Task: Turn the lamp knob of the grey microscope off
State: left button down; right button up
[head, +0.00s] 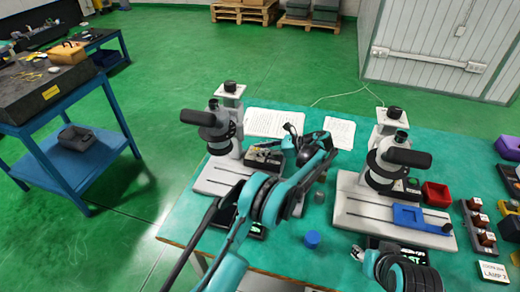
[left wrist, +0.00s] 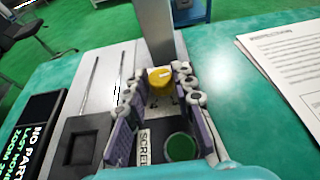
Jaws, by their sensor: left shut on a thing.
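The microscope on the left (head: 215,135) has a grey base and a dark eyepiece; its front is partly hidden by my left arm. A similar microscope (head: 385,160) stands to the right; which is the task's grey one is hard to tell by colour. In the left wrist view, a yellow knob (left wrist: 160,78) sits between the fingers of my left gripper (left wrist: 158,92), which is shut on it, beside the microscope column. A round green part (left wrist: 181,147) lies nearer the camera, by a partly covered label (left wrist: 143,147).
A dark display (left wrist: 35,125) lies left of the base. White papers (head: 272,123) lie behind on the green table. A blue cylinder (head: 312,239) and a grey one (head: 320,197) stand between the microscopes. A red bin (head: 436,194) is at right.

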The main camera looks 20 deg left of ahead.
pick_arm(q)
jog(key=shift+n+g, duration=0.6)
jog(key=shift+g, duration=0.1)
jog(key=shift+f, duration=0.1)
jog(key=c, duration=1.3)
grip_release()
jog(key=shift+o, duration=0.2)
jog(key=shift+w, duration=0.1)
notch_tip(320, 180, up, 10)
